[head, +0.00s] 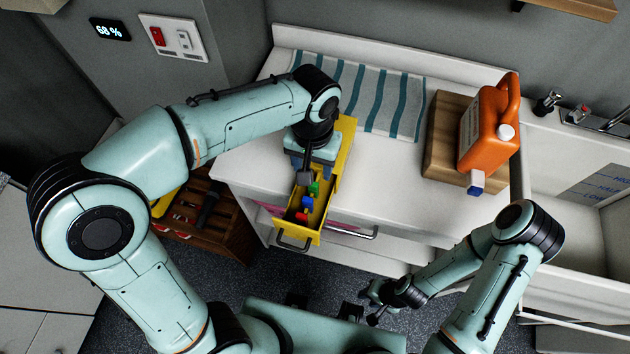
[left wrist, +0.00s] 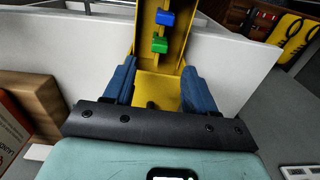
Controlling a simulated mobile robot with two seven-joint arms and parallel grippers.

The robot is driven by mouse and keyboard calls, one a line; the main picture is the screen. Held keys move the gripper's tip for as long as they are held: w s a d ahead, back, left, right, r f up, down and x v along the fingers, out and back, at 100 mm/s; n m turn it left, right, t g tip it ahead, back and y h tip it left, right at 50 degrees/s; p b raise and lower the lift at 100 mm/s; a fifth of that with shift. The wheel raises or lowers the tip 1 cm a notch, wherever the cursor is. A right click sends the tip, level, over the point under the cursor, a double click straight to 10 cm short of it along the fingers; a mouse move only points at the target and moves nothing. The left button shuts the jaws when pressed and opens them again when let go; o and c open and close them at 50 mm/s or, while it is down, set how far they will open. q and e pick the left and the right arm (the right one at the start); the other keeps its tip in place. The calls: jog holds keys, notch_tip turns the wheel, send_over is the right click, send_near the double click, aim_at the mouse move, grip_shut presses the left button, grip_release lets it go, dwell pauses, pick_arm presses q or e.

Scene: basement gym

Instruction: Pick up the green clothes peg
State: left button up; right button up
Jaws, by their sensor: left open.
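The green clothes peg (head: 314,188) lies in a narrow yellow drawer-like tray (head: 335,185) that juts out over the counter's front edge. The peg also shows in the left wrist view (left wrist: 160,44), just beyond the fingertips and roughly midway between them. A blue peg (head: 307,202) and a red peg (head: 301,216) lie nearer the handle end; the blue one is also in the left wrist view (left wrist: 165,18). My left gripper (left wrist: 158,68) is open and empty above the tray, pointing down. My right gripper (head: 380,303) hangs low before the counter; its jaw state is unclear.
An orange jug (head: 488,125) stands on a wooden board (head: 440,150) at the counter's right. A striped towel (head: 370,95) lies at the back. A wooden crate (head: 228,230) stands below left, a sink (head: 575,225) at far right. The counter's middle (head: 385,170) is clear.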

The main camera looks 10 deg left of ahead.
aim_at(314, 186)
pick_arm(q)
notch_tip(314, 186, down, 4)
jog(key=shift+s+f, duration=0.1)
jog(key=shift+f, duration=0.1)
jog(key=f, duration=0.5)
jog(key=shift+w+f+b, duration=0.25)
jog(key=shift+f+b, duration=0.05)
jog(key=shift+f, duration=0.05)
jog(key=shift+d, duration=0.1)
jog(key=c, duration=1)
